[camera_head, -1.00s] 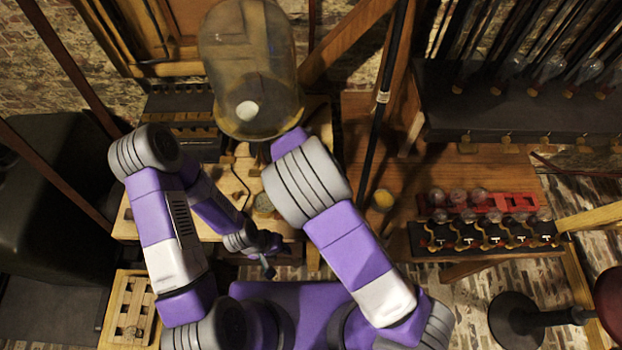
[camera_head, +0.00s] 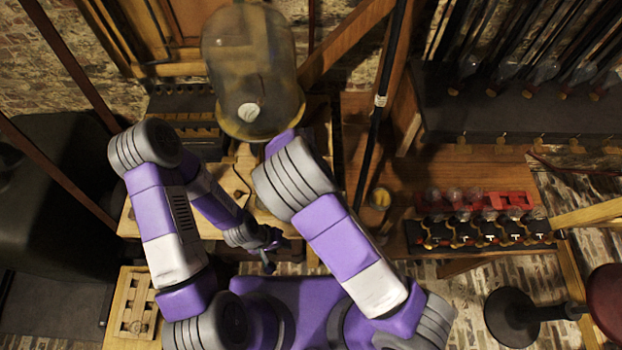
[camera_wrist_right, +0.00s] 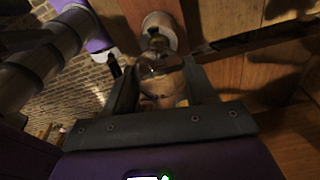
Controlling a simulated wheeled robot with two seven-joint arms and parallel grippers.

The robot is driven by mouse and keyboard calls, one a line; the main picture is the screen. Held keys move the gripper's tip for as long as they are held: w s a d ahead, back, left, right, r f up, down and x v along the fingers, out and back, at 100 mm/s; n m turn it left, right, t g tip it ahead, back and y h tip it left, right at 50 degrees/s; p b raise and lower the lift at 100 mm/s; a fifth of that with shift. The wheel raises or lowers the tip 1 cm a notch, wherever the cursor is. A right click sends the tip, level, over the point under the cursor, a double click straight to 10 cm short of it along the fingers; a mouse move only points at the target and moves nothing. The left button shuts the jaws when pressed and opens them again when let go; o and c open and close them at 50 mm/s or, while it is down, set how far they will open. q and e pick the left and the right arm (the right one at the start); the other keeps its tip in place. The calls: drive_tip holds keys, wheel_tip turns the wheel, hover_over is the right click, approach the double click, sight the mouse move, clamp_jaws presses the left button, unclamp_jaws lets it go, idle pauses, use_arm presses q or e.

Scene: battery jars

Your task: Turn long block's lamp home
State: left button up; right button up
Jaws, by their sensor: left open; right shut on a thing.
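A long black block (camera_head: 455,246) with a row of small glass lamps (camera_head: 490,215) lies on the wooden bench at the right of the head view. I cannot tell whether it is the long block of the task. My left gripper (camera_head: 268,252) is open and empty beside the front of the left worktop. My right gripper is hidden behind its own arm in the head view. In the right wrist view my right gripper (camera_wrist_right: 162,98) is shut on a clear rounded glass lamp (camera_wrist_right: 162,76).
A large glass dome (camera_head: 250,65) stands behind my right arm. A red block (camera_head: 510,199) lies behind the black block. A wooden tray with slots (camera_head: 137,303) is at lower left. A dark shelf (camera_head: 520,110) with glass tubes is at upper right. A dark pole (camera_head: 378,110) stands mid-bench.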

drive_tip(key=shift+m, duration=0.5)
drive_tip(key=o, duration=1.2)
drive_tip(key=shift+o, duration=0.2)
drive_tip(key=r, duration=0.5)
drive_tip(key=a+r, duration=0.1)
drive_tip(key=r, duration=0.1)
drive_tip(key=shift+w+r, duration=0.1)
drive_tip(key=shift+r, duration=0.15)
